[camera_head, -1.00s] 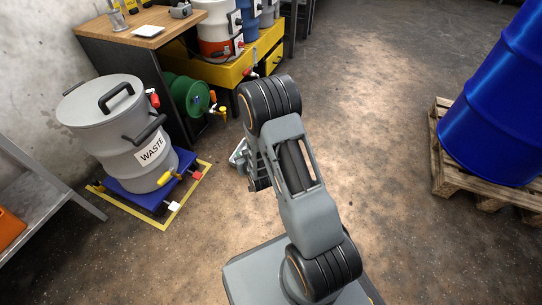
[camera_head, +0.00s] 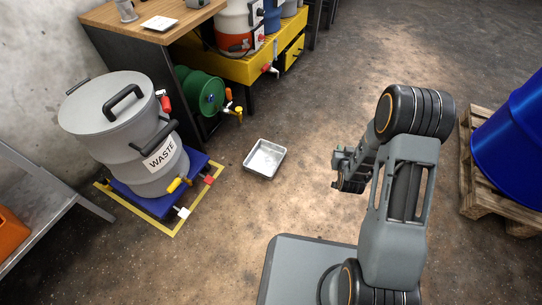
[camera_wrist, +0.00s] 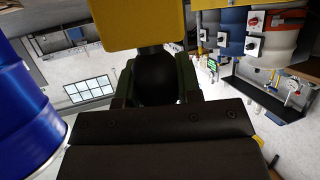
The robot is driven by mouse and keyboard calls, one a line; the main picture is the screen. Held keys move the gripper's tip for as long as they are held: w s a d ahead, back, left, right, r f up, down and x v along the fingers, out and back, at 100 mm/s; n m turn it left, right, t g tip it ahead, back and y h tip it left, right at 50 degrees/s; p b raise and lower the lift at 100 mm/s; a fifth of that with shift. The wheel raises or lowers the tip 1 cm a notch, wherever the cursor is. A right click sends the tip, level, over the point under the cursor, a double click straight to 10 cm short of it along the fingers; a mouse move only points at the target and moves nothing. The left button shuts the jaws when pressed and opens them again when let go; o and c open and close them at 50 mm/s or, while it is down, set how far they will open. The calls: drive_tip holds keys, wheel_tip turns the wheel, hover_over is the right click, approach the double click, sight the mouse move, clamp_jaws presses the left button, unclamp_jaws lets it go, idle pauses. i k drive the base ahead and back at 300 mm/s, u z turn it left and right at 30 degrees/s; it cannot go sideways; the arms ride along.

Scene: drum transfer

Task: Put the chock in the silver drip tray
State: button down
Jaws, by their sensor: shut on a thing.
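The silver drip tray (camera_head: 264,158) is a shallow, empty metal tray on the floor in the middle of the head view. My gripper (camera_head: 348,170) is in the air to the right of the tray, apart from it. In the wrist view my gripper (camera_wrist: 156,78) is shut on a dark rounded part. A yellow block (camera_wrist: 143,24), which looks like the chock, sits just beyond that part and seems joined to it. Its full shape is cut off by the frame's top edge. The held chock cannot be made out in the head view.
The grey waste drum (camera_head: 125,130) stands on a blue base inside a yellow floor outline, left of the tray. A green drum (camera_head: 198,92) lies under the bench. A blue drum (camera_head: 510,140) stands on a pallet (camera_head: 480,190) at right. The floor around the tray is clear.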

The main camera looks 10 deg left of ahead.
sight(265, 161)
drive_tip(key=i, duration=0.9)
drive_tip(key=u, duration=1.65)
drive_tip(key=i, duration=0.25)
